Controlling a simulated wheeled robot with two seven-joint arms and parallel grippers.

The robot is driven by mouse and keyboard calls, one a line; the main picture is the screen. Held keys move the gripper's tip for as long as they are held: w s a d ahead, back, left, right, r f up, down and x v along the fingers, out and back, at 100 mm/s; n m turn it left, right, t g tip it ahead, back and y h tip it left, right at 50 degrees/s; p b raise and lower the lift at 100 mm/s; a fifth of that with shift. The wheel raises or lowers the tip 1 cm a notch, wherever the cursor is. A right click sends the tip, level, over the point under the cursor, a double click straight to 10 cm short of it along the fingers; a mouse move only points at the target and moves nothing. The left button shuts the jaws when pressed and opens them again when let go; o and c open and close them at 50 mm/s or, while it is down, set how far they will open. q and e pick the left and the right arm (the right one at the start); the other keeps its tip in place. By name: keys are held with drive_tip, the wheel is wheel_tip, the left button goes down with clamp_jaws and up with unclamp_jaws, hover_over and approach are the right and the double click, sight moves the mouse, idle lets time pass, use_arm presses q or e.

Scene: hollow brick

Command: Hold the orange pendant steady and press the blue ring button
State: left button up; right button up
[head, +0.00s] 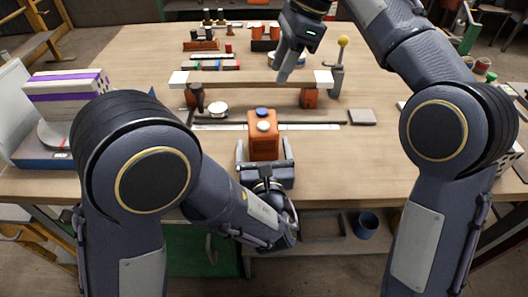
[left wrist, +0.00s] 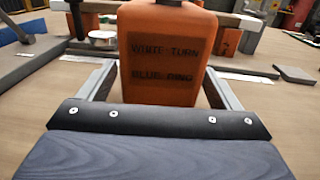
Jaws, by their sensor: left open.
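The orange pendant (head: 263,146) stands upright on the table near the front edge. A blue button (head: 262,113) and a white button (head: 263,127) show on its top. In the left wrist view the pendant (left wrist: 165,55) carries a dark label reading "WHITE TURN" and "BLUE RING". My left gripper (head: 264,152) is open, with one finger on each side of the pendant's lower part; I cannot tell whether either finger touches it. My right gripper (head: 284,76) is above the table behind the pendant, pointing down, apart from the buttons. Its fingers overlap in view, so its opening is unclear.
A pale beam (head: 250,85) on supports spans the table behind the pendant. A white round piece (head: 217,108) and a grey block (head: 362,116) lie either side. A yellow-knobbed lever (head: 342,42) stands at back right; striped boxes (head: 66,90) stand left.

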sight(266, 113)
use_arm(q)
drive_tip(key=c, duration=1.3)
use_arm(e)
drive_tip(key=shift+c, duration=0.3)
clamp_jaws()
idle(0.6)
drive_tip(key=shift+s+a+f+m+t+y, duration=0.3)
drive_tip(key=shift+a+f+t, duration=0.25)
drive_tip(key=shift+f+t, duration=0.75)
drive_tip(key=shift+s+a+f+m+t+y, duration=0.15)
drive_tip(key=shift+a+f+m+t+y, duration=0.35)
drive_tip(key=shift+f+t, duration=0.75)
drive_tip(key=shift+s+a+f+m+t+y, duration=0.3)
drive_tip(key=shift+a+f+t, duration=0.25)
drive_tip(key=shift+f+t, duration=0.7)
